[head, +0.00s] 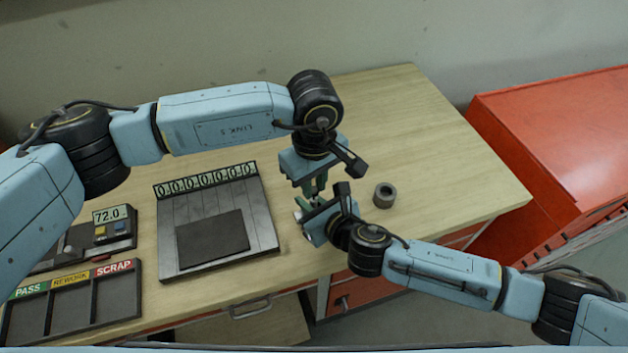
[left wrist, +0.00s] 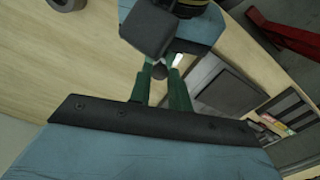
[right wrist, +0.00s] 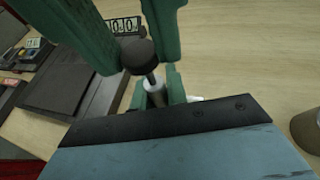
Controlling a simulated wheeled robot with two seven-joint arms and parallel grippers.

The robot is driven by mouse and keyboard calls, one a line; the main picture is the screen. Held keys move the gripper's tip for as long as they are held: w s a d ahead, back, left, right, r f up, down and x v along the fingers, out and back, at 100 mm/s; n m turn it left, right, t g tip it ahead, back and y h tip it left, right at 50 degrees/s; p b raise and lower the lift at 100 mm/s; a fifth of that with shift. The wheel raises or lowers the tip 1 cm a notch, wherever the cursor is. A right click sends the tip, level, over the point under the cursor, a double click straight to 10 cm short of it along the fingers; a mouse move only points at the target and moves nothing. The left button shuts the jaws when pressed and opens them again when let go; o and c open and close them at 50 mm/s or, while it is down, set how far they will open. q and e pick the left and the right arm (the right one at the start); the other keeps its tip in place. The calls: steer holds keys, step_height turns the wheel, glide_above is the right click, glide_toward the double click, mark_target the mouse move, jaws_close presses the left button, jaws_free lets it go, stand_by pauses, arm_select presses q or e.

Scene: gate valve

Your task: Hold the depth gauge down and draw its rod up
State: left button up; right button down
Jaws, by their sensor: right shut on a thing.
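The depth gauge is mostly hidden by my grippers in the head view. In the right wrist view its dark round knob (right wrist: 138,52) tops a thin rod (right wrist: 151,77) above a pale cylindrical body (right wrist: 156,88). My right gripper (right wrist: 162,86) is shut on the gauge's body, below the knob. My left gripper (head: 315,194) points down from above. Its green fingers stand on either side of the knob, apparently with a gap, and look open. The knob also shows between these fingers in the left wrist view (left wrist: 160,71).
A grey ring (head: 384,194) stands right of the grippers. A grey plate with number windows (head: 265,238) lies left. Further left are a 72.0 display unit (head: 122,240) and a PASS/REWORK/SCRAP tray (head: 95,312). A red cabinet (head: 550,125) stands right of the wooden bench (head: 440,140).

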arm_select(q)
jaws_close()
steer(key=shift+r, duration=0.85)
steer(key=o, duration=0.8)
jaws_free()
steer(key=shift+c, duration=0.2)
arm_select(e)
steer(key=shift+f, duration=0.1)
arm_select(q)
step_height(320, 180, up, 12)
arm_select(e)
steer(key=c, duration=1.3)
jaws_free()
